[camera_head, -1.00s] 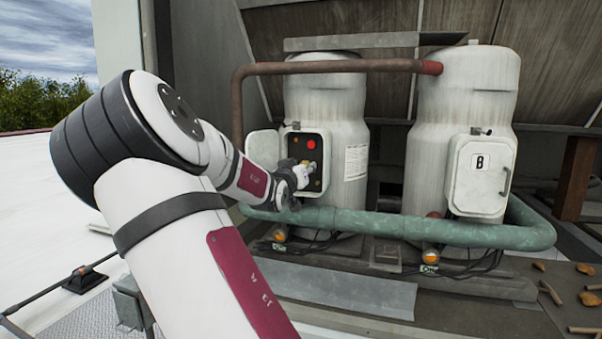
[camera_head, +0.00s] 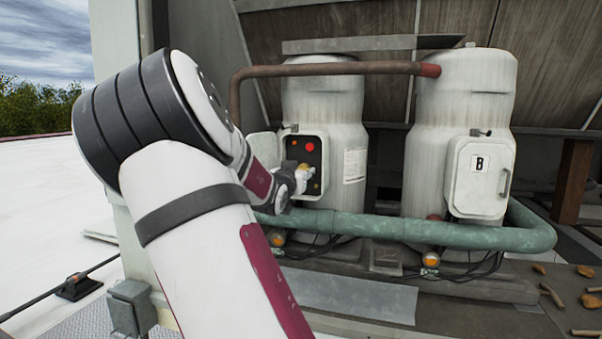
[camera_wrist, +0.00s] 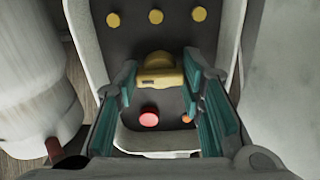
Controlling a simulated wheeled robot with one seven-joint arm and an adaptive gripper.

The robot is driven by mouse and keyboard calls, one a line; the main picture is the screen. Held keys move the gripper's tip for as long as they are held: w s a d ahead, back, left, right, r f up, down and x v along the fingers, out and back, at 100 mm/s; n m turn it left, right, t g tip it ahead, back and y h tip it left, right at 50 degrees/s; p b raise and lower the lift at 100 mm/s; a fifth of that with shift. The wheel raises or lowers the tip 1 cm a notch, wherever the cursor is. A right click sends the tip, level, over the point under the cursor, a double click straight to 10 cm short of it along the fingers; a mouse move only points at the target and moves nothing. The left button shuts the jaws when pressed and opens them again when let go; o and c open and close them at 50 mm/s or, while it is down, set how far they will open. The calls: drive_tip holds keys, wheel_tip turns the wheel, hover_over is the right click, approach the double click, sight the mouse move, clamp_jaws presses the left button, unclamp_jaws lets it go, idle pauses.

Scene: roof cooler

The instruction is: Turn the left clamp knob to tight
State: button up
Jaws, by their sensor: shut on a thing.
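The left clamp knob, a yellow knob (camera_wrist: 160,68), sits on the dark panel (camera_wrist: 175,35) inside the open box on the left tank. In the wrist view my gripper (camera_wrist: 163,76) has one teal-padded finger on each side of it and is shut on it. In the head view my gripper (camera_head: 301,176) reaches the panel from the left and hides much of the knob. A red button (camera_head: 310,147) is on the same panel, and it also shows in the wrist view (camera_wrist: 149,118). I cannot read any tight mark near the knob.
A green pipe (camera_head: 400,227) runs low in front of both tanks. A rusty pipe (camera_head: 330,68) crosses above. The right tank has a closed box marked B (camera_head: 478,188). The open box door (camera_head: 263,146) stands left of the panel, near my forearm.

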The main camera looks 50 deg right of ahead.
drive_tip(key=o, duration=1.1)
drive_tip(key=shift+v, duration=6)
drive_tip(key=shift+w, duration=0.1)
